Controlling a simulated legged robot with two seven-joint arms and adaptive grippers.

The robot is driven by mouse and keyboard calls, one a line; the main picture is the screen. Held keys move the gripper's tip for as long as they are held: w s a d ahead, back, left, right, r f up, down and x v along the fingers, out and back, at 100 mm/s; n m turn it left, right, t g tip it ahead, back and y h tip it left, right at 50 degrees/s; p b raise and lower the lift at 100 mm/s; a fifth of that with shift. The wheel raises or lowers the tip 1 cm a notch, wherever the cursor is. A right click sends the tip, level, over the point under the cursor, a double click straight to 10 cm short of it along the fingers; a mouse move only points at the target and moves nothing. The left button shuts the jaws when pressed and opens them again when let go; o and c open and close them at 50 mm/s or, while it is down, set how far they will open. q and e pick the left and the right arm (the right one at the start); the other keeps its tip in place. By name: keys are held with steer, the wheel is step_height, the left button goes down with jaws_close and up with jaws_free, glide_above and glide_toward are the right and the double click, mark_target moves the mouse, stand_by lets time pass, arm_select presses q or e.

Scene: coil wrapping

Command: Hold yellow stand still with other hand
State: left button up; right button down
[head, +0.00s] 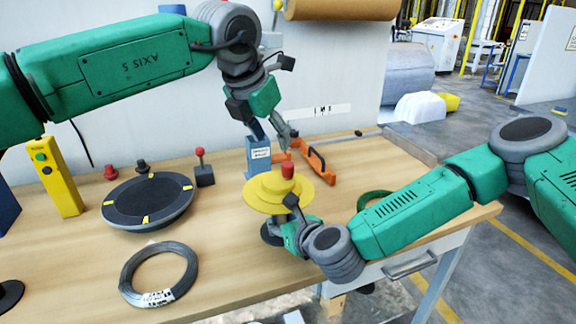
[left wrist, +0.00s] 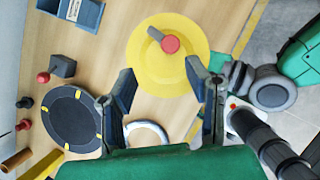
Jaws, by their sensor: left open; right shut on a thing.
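The yellow stand (head: 260,200) is a round disc with a raised hub and a red knob (head: 288,170) on top, near the table's front edge. It also shows below my left gripper in the left wrist view (left wrist: 150,68). My right gripper (head: 291,214) is shut on the stand at its near right side; its fingertips are partly hidden. My left gripper (head: 274,132) is open and empty, above and behind the stand. Its two spread fingers show in the left wrist view (left wrist: 160,82), apart from the stand.
A grey wire coil (head: 130,275) lies at the front left. Behind it is a black turntable (head: 147,192) with yellow marks. A blue box (head: 258,160) and an orange-handled tool (head: 318,162) are behind the stand. A green coil (head: 372,196) lies right, partly behind my right arm.

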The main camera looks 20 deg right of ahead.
mark_target(287, 164)
arm_select(q)
steer(key=shift+m+g, duration=0.3)
steer(key=shift+g, duration=0.1)
steer(key=x, duration=0.9)
steer(key=shift+s+d+r, duration=0.1)
steer(key=shift+s+d, duration=0.15)
steer(key=shift+d, duration=0.15)
jaws_close()
